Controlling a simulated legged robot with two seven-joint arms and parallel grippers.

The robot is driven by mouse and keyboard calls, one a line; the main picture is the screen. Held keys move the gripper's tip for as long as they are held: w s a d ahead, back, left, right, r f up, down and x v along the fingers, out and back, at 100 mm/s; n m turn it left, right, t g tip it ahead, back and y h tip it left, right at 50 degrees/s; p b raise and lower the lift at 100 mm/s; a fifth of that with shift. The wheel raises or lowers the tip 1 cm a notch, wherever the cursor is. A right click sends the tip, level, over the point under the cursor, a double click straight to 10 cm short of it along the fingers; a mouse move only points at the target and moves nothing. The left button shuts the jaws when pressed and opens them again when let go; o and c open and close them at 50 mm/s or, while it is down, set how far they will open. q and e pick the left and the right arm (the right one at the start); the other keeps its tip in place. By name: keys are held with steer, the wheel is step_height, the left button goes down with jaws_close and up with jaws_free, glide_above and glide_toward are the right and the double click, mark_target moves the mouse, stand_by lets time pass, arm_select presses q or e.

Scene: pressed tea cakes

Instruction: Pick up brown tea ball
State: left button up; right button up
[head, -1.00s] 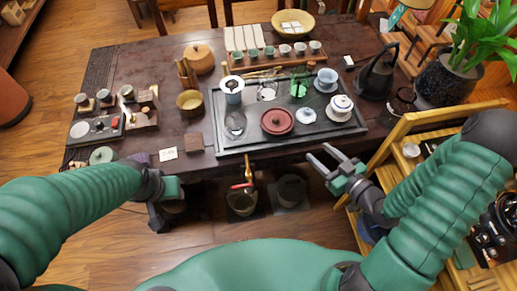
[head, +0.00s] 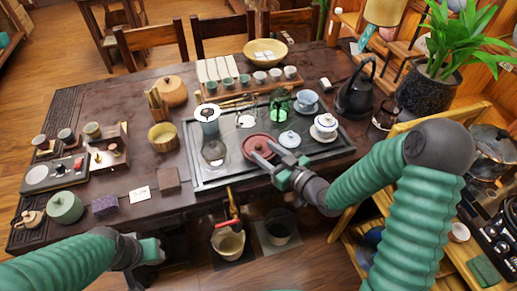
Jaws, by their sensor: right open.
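I cannot make out a clear brown tea ball. A round reddish-brown lidded piece (head: 256,144) sits on the dark tea tray (head: 203,182). A brown block (head: 168,181) lies on the table left of the tray. My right gripper (head: 263,152) is open, with its fingers over the tray's front part. Its fingertips overlap the near right side of the reddish-brown piece; I cannot tell whether they touch it. Nothing shows between them. My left gripper (head: 151,251) is low at the table's front edge, away from these things, and its jaws are unclear.
A white-lidded bowl (head: 325,126), a small white lid (head: 289,139) and a green glass (head: 279,108) stand near my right gripper. A black kettle (head: 355,95) stands to the right. A purple block (head: 105,205) and a green jar (head: 65,207) are at the left.

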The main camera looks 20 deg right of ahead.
steer(key=shift+x, duration=0.85)
steer(key=shift+d, duration=0.1)
steer(key=shift+c, duration=1.2)
steer(key=shift+s, duration=0.1)
jaws_close()
